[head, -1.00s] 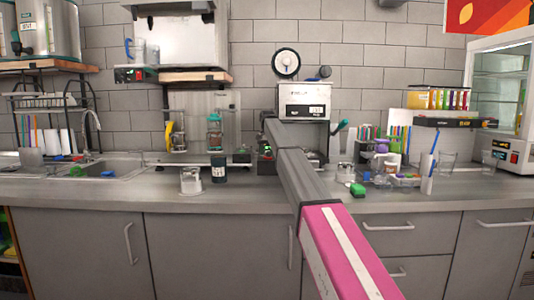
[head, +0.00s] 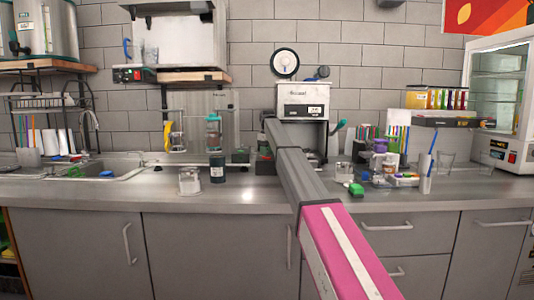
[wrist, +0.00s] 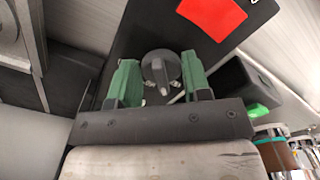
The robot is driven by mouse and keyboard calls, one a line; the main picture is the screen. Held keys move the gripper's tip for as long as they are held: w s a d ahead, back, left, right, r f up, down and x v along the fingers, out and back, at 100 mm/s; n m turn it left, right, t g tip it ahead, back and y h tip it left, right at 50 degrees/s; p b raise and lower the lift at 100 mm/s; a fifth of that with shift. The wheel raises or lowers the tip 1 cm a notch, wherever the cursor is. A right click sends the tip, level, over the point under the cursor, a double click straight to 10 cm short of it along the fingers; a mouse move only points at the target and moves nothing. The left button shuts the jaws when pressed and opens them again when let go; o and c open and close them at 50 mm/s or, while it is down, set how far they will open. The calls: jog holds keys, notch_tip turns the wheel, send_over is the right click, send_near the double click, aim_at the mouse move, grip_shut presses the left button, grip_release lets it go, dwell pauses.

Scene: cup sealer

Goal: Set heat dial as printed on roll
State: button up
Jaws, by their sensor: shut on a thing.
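In the wrist view, a round dark grey dial (wrist: 160,66) with a raised ridge sits on a black panel. My gripper (wrist: 158,76) has its two green fingers on either side of the dial and is shut on it. In the head view, the cup sealer (head: 303,88) stands against the wall, a white box with a dark label. The film roll (head: 285,64), a white disc with a dark rim, is on top of it. Print on the roll is too small to read. My arm hides the dial and my gripper in the head view.
A red patch (wrist: 212,15) is on the black panel, and a green button-like part (wrist: 257,111) is at its right. A dark bottle (head: 217,168) and a clear jar (head: 190,180) stand left of my arm. Crowded small items and a green block (head: 356,189) are to the right.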

jog(key=n, duration=0.5)
jog(key=shift+w+d+n, duration=0.1)
jog(key=shift+w+n, duration=0.1)
jog(key=shift+n, duration=0.1)
dwell(0.5)
jog(key=o, duration=0.8)
jog(key=shift+o, duration=0.2)
jog(key=shift+r, duration=0.1)
notch_tip(320, 180, up, 11)
jog(key=shift+f, duration=0.2)
jog(key=shift+r, duration=0.1)
